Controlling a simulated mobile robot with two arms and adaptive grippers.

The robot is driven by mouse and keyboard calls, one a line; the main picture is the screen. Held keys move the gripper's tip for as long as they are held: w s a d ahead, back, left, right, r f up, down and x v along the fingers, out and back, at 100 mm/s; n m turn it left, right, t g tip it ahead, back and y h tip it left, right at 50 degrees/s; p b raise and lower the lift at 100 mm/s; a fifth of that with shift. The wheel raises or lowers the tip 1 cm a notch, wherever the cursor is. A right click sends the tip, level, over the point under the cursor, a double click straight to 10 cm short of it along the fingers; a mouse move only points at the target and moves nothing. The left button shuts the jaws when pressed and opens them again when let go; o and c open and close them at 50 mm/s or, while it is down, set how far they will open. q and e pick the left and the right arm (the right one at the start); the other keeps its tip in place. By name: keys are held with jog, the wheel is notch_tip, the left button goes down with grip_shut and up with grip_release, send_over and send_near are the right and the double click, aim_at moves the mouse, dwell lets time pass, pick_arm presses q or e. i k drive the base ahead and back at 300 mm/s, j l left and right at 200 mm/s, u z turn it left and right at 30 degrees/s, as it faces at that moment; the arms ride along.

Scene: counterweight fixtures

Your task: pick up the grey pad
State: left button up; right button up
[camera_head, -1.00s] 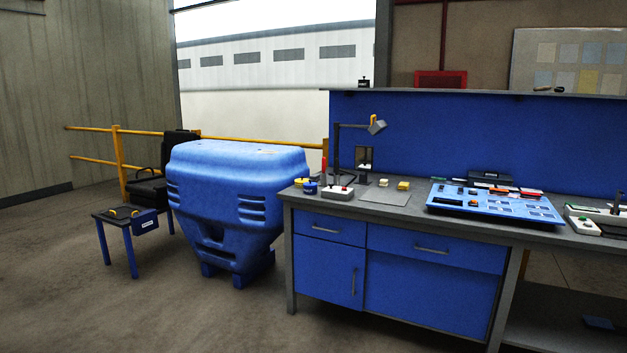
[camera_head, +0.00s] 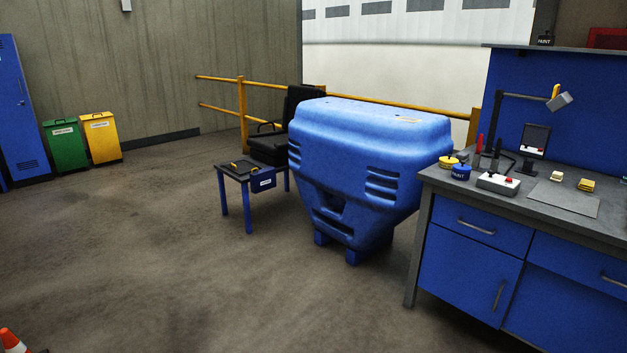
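A flat grey pad (camera_head: 563,200) lies on the grey top of the workbench (camera_head: 460,183) at the right of the head view. It is a thin sheet, slightly lighter than the bench top. A small cream block (camera_head: 556,176) and a yellow block (camera_head: 586,185) sit at its back edge; I cannot tell whether they touch it. Neither of my grippers is in view.
A grey box with buttons (camera_head: 497,184), a blue pot (camera_head: 461,172) and a lamp (camera_head: 559,100) stand left of and behind the pad. A large blue counterweight (camera_head: 370,140) stands left of the bench. Open floor (camera_head: 130,270) lies at left; a cone (camera_head: 10,341) stands lower left.

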aim_at(461, 155)
jog(key=i+j+z, duration=0.1)
jog(key=i, duration=0.55)
jog(key=i+j, duration=0.15)
jog(key=i, duration=0.45)
jog(key=i+j+z, duration=0.15)
jog(key=i, duration=0.5)
